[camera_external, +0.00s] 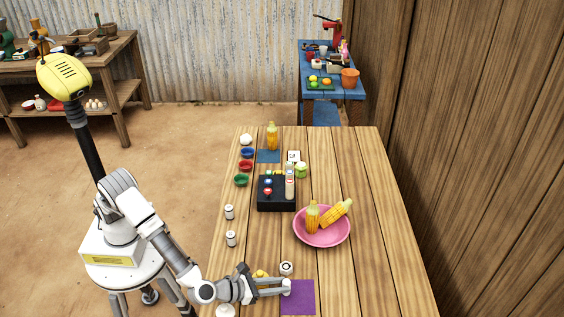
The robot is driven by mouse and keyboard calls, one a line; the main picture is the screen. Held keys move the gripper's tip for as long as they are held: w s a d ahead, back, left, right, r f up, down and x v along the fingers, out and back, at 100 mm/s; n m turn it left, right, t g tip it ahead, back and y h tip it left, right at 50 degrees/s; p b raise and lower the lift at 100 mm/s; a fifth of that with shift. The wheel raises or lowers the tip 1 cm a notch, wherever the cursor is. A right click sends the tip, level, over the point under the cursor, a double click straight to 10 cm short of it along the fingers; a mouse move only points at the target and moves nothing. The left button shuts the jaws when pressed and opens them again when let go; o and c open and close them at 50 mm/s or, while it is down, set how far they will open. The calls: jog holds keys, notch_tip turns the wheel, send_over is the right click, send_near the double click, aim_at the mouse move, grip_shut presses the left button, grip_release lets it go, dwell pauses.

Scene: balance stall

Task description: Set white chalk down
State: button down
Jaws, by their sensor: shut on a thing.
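My gripper (284,287) reaches in from the left, low over the near end of the wooden table. It is shut on a small white piece, the white chalk (287,284), which is mostly hidden between the fingertips. The fingertips are at the left edge of a purple mat (301,298). I cannot tell whether the chalk touches the mat or the table.
A white item with a dark ring (286,268) and a yellow item (260,273) are close behind my gripper. A pink plate (322,240) holds corn cobs. A black box (276,205) stands farther back. Table space right of the mat is clear.

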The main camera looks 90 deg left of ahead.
aim_at(283, 285)
jog(key=shift+f, duration=0.1)
jog(key=c, duration=0.9)
grip_release()
jog(key=shift+c, duration=0.2)
jog(key=shift+s+d+r, duration=0.15)
jog(key=shift+s+r, duration=0.05)
jog(key=shift+r, duration=0.1)
jog(key=p+v, duration=0.1)
jog(key=v, duration=0.2)
jog(key=shift+r, duration=0.1)
notch_tip(283, 285, up, 7)
jog(key=p, duration=0.2)
jog(key=shift+w, duration=0.25)
jog(key=shift+f, duration=0.25)
